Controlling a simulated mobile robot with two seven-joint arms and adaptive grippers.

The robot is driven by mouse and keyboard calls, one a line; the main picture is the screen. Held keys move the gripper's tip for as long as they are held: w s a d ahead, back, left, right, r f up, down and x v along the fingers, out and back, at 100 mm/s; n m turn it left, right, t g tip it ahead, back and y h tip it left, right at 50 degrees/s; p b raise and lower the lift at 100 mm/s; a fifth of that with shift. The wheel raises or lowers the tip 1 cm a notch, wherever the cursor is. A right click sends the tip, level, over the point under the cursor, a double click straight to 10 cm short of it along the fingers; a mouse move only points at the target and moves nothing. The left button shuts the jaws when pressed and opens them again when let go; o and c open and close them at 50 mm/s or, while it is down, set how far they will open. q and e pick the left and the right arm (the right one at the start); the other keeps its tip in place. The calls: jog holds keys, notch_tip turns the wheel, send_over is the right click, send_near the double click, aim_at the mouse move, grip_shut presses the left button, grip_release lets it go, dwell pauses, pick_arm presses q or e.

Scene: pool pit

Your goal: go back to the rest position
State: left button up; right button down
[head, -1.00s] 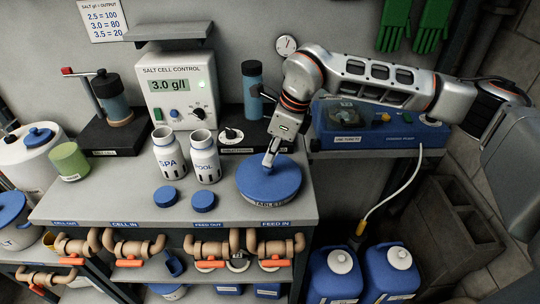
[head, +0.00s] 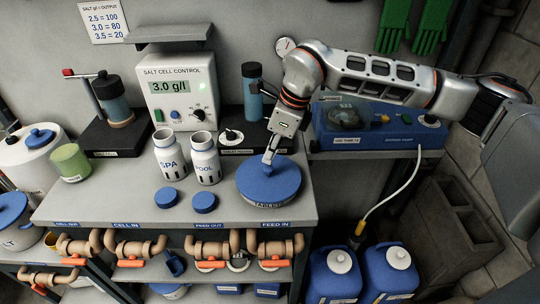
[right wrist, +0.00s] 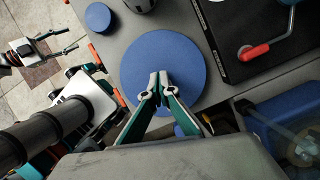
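My right gripper (head: 269,164) points down at the middle of the blue round lid of the tablet tub (head: 256,187) on the bench. In the right wrist view its fingertips (right wrist: 158,75) are close together over the blue lid (right wrist: 135,55), with nothing clearly visible between them. Whether the tips touch the lid is hard to tell. My right arm reaches in from the right, over the blue pump. My left gripper is outside the head view; it seems to show in the right wrist view (right wrist: 70,37), far off over the floor, fingers apart and empty.
The SPA bottle (head: 170,155) and POOL bottle (head: 206,162) stand uncapped left of the tub, with two blue caps (head: 166,197) (head: 204,203) in front. The salt cell control (head: 179,90) stands behind. The dosing pump (head: 375,125) is at right, blue canisters (head: 389,273) below.

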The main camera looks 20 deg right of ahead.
jog(key=shift+r+p, duration=1.35)
jog(key=shift+r, duration=1.2)
